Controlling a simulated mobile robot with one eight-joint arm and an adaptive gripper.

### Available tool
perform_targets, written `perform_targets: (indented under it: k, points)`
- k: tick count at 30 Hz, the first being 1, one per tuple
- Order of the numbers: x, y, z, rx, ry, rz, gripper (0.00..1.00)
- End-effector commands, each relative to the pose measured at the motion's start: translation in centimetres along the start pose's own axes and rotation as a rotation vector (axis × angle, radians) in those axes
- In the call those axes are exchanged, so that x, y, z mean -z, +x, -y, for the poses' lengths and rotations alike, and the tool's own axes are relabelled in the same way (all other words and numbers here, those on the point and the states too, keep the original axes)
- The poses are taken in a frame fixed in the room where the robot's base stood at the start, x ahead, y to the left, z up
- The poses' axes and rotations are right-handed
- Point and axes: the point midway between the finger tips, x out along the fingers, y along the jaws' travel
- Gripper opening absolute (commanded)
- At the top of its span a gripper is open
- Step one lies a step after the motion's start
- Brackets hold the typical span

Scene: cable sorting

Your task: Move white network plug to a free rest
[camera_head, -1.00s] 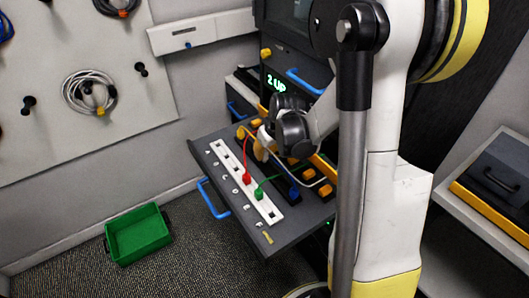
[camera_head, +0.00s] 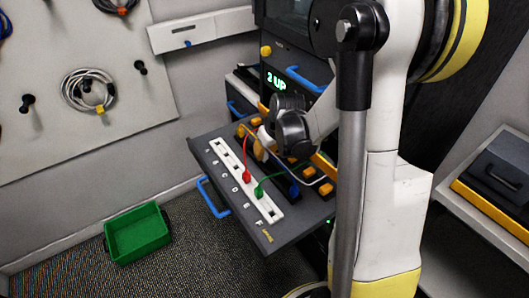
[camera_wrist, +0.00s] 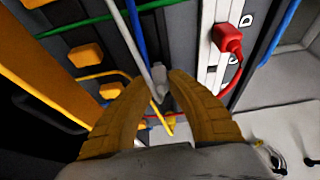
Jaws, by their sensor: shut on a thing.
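My gripper (camera_wrist: 162,82) is shut on the white network plug (camera_wrist: 158,90), which sits between its tan fingers with its white cable running up and away in the wrist view. In the head view my gripper (camera_head: 261,150) is over the drawer panel, beside the far part of the white rest strip (camera_head: 232,165); the plug is mostly hidden there. A red plug (camera_head: 246,175) and a green plug (camera_head: 259,192) sit on the strip. The red plug also shows at the upper right of the wrist view (camera_wrist: 228,38). Strip slots at the far end and near end look empty.
A blue plug (camera_head: 294,191) lies right of the strip, near several orange blocks (camera_head: 310,172). Red, green and blue cables cross the panel close to my gripper. A green bin (camera_head: 137,234) stands on the floor at left. The display (camera_head: 276,83) reads "2 UP".

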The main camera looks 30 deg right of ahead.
Motion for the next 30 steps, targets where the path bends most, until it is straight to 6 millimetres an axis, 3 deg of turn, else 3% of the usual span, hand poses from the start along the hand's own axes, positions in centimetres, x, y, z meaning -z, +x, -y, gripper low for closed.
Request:
perform_targets:
  k: [30]
  points:
    - [-0.38,0.93,0.0,0.0,0.0,0.0,0.0]
